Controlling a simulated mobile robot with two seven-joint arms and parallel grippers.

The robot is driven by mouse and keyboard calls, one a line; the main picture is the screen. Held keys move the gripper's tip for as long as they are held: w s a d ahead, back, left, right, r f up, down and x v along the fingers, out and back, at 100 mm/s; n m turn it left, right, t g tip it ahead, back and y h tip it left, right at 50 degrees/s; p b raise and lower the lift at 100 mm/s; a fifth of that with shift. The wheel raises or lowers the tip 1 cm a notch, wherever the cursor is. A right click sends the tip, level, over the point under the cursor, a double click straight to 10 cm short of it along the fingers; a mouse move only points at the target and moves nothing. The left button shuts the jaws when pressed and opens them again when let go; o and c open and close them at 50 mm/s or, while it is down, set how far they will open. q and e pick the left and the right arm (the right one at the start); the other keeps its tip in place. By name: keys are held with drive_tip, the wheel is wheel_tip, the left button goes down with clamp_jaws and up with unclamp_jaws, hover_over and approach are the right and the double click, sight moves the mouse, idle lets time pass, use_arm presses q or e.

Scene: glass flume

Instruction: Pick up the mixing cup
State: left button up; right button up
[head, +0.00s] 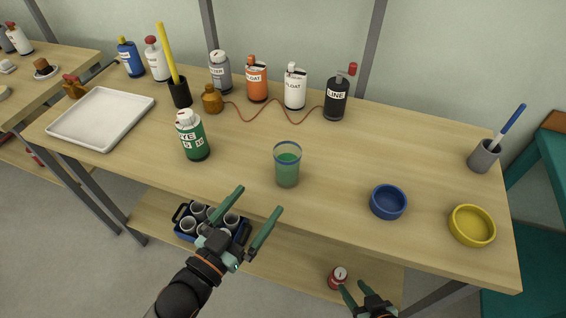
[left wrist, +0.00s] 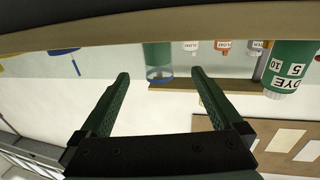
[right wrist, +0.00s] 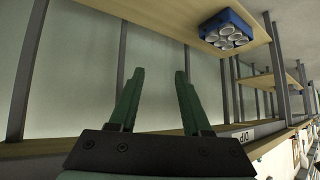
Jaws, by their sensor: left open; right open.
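The mixing cup (head: 287,166), a clear tumbler with a blue rim and green liquid, stands upright near the table's front edge. In the left wrist view the picture is upside down and the cup (left wrist: 157,58) shows beyond and between my fingers. My left gripper (head: 259,200) is open and empty, in front of the table edge, to the lower left of the cup and apart from it. My right gripper (head: 369,290) is open and empty at the bottom of the head view, well away from the cup; its fingers (right wrist: 160,72) also show in the right wrist view.
A green dye bottle (head: 194,138) stands left of the cup. A blue bowl (head: 388,202) and a yellow bowl (head: 472,226) sit to its right. A blue caddy of cups (head: 184,232) is on the lower shelf.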

sight(280, 177)
use_arm(q)
drive_tip(key=b+x, duration=0.2)
drive_tip(key=x, duration=0.3)
drive_tip(key=shift+w+d+f, duration=0.1)
drive_tip(key=shift+d+f, duration=0.05)
drive_tip(key=shift+w+d, duration=0.25)
drive_tip(key=shift+w, duration=0.15)
drive_tip(key=shift+w+d+b, duration=0.2)
drive_tip(key=shift+w+b, duration=0.05)
drive_tip(key=shift+b, duration=0.1)
drive_tip(key=b+x, duration=0.2)
drive_tip(key=x, duration=0.1)
drive_tip(key=shift+w+d+f, duration=0.15)
drive_tip(key=shift+d, duration=0.05)
drive_tip(key=shift+w+d, duration=0.2)
drive_tip(key=shift+w, duration=0.1)
drive_tip(key=shift+w+d, duration=0.1)
drive_tip(key=shift+w, duration=0.05)
drive_tip(key=c, duration=1.5)
use_arm(e)
drive_tip(key=shift+y, duration=0.4)
drive_tip(key=a+f, duration=0.1)
drive_tip(key=w+a+f, duration=0.1)
drive_tip(key=f, duration=0.1)
drive_tip(key=shift+a, duration=0.4)
